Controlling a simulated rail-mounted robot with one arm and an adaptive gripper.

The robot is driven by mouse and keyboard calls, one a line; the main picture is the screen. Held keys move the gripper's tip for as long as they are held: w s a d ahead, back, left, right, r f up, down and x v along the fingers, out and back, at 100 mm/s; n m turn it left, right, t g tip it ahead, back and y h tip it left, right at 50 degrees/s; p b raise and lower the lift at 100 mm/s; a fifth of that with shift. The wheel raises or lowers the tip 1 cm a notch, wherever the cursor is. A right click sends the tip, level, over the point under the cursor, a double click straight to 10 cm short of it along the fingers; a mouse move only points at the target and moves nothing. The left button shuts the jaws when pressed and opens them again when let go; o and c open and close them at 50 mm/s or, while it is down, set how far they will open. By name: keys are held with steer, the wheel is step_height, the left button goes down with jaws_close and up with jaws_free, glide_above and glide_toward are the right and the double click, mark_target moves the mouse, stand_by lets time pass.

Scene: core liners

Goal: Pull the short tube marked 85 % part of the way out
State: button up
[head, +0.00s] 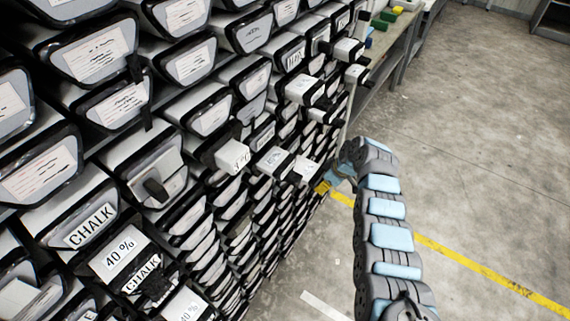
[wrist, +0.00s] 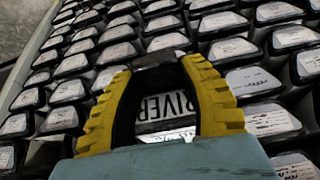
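No label clearly reads 85 % in either view. A protruding short tube (head: 234,157) in the middle of the head view has a label with a % sign, its digits too small to read surely. Another protruding tube (head: 305,170) stands close to my gripper (head: 324,187), which is low at the rack's right side. In the wrist view my gripper (wrist: 160,68) shows two yellow fingers with dark inner sides. Something black spans between their tips; I cannot tell whether it is finger pads or a tube's rim.
The rack holds many grey, dark-rimmed tubes, some marked CHALK (head: 91,227) and 40 % (head: 118,253). Several tubes stick out, such as one at upper right (head: 300,88). A bench (head: 395,45) with coloured blocks stands behind. The concrete floor (head: 480,150) at right is clear.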

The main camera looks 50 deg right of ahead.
jaws_close()
steer(key=shift+s+p, duration=0.4)
steer(key=shift+s, duration=0.3)
steer(key=shift+s+d, duration=0.15)
steer(key=shift+s, duration=1.15)
steer(key=shift+s+d, duration=0.1)
steer(key=shift+s, duration=1.2)
steer(key=o, duration=0.9)
jaws_free()
steer(key=shift+f, duration=0.1)
steer(key=shift+v, duration=6.05)
